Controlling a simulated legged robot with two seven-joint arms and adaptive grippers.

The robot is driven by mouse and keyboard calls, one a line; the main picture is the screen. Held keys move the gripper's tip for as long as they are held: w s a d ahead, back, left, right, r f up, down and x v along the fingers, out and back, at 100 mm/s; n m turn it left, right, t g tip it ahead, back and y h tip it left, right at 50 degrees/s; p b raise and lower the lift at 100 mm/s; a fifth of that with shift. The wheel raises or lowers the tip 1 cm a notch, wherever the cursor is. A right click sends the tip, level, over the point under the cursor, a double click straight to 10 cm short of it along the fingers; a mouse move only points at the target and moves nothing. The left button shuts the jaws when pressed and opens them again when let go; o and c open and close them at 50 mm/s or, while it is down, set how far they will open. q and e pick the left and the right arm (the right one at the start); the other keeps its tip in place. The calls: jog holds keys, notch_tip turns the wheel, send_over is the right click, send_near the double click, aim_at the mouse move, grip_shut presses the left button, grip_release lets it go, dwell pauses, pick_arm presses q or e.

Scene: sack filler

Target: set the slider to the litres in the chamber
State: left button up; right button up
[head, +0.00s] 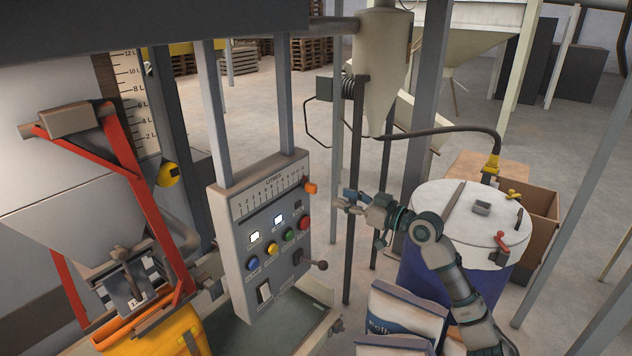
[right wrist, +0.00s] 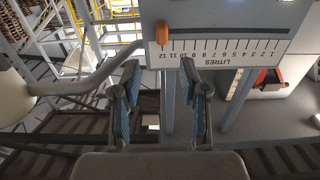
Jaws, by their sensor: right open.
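The grey control box (head: 262,240) carries a LITRES scale (head: 268,190) running from 1 at left to 12 at right. Its orange slider (head: 310,187) is at the right end, by 12. In the right wrist view the scale is upside down and the slider (right wrist: 163,33) is at the left, by 12. My right gripper (head: 340,203) is open and empty, just right of the slider and apart from it. Its fingers (right wrist: 160,67) show below the scale in the wrist view. The chamber's level scale (head: 137,95) shows 2 to 12 L; I cannot read the level surely. My left gripper is not in view.
Coloured buttons (head: 271,249) and a ball-ended lever (head: 317,264) are on the box below the scale. A red-armed filling spout (head: 140,190) stands at left. A blue drum (head: 408,268) and sacks (head: 405,315) are close to my right arm.

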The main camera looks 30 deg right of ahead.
aim_at(316, 188)
jog(key=x, duration=0.2)
jog(key=p+x, duration=0.1)
jog(key=x, duration=0.1)
jog(key=a+p+x, duration=0.1)
jog(key=x, duration=0.2)
jog(key=shift+s+r, duration=0.2)
jog(key=shift+r, duration=0.1)
jog(key=w, duration=0.3)
jog(key=shift+w+a+f+p, duration=0.1)
jog(key=shift+a+f+p, duration=0.15)
jog(key=shift+p, duration=0.15)
jog(key=shift+w+d+f, duration=0.25)
jog(key=shift+w+d, duration=0.1)
jog(key=shift+d, duration=0.05)
jog(key=shift+a+r, duration=0.1)
jog(key=shift+a, duration=0.25)
jog(key=shift+c, duration=0.5)
jog(key=shift+a+r, duration=0.1)
jog(key=shift+a, duration=0.2)
grip_shut()
